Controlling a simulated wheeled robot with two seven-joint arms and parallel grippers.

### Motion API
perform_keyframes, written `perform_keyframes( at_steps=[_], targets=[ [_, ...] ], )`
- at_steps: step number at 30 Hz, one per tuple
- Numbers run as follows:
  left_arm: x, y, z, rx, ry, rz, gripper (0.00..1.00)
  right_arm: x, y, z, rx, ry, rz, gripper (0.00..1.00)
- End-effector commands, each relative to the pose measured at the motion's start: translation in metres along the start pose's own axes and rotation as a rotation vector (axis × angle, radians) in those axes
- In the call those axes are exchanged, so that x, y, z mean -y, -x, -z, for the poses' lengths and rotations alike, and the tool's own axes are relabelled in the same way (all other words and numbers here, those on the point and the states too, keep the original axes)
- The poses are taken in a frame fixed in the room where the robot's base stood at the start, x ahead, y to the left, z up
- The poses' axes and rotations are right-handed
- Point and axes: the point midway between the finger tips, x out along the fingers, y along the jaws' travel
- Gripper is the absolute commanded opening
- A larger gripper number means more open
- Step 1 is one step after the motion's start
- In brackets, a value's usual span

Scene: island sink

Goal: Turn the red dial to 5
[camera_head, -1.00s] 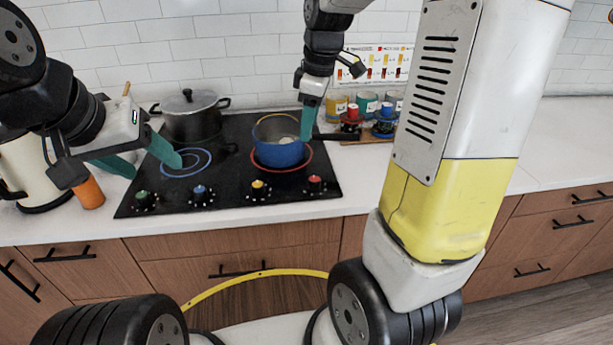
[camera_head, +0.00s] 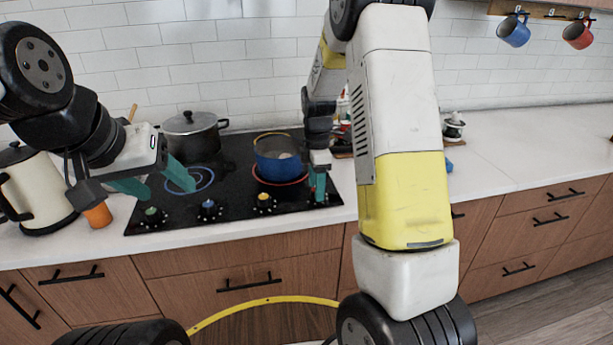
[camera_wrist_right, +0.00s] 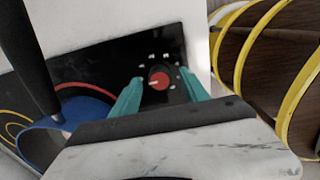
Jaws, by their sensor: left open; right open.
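The red dial (camera_wrist_right: 159,80) shows in the right wrist view, near a corner of the black cooktop (camera_wrist_right: 95,68). Small white marks surround it, and a pale pointer line shows on its face. My right gripper (camera_wrist_right: 158,88) is open, with one teal finger on each side of the dial; I cannot tell whether they touch it. In the head view my right gripper (camera_head: 318,188) is at the cooktop's front right and hides the red dial. My left gripper (camera_head: 160,188) is open and empty above the cooktop's left part. The green (camera_head: 151,214), blue (camera_head: 208,207) and yellow (camera_head: 264,200) dials line the front edge.
A blue pot (camera_head: 280,160) stands on the red-ringed burner close to my right gripper. A lidded grey pot (camera_head: 193,133) stands at the back left. A cream kettle (camera_head: 35,190) and an orange cup (camera_head: 97,215) are at the left. The right counter (camera_head: 530,145) is mostly clear.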

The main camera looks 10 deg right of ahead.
Motion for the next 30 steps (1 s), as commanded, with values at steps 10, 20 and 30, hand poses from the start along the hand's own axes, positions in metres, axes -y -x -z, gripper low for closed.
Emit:
perform_keyframes(
  at_steps=[10, 20, 30],
  targets=[
    [0.0000, 0.0001, 0.0000, 0.000, 0.000, 0.000, 0.62, 0.0001, -0.0041, 0.0000, 0.000, -0.001, -0.001, 0.49],
    [0.0000, 0.0001, 0.0000, 0.000, 0.000, 0.000, 0.62, 0.0000, -0.0038, -0.0001, 0.000, -0.001, -0.001, 0.00],
    [0.0000, 0.0001, 0.0000, 0.000, 0.000, 0.000, 0.62, -0.0002, -0.0036, -0.0003, 0.000, -0.068, -0.002, 0.00]
  ],
)
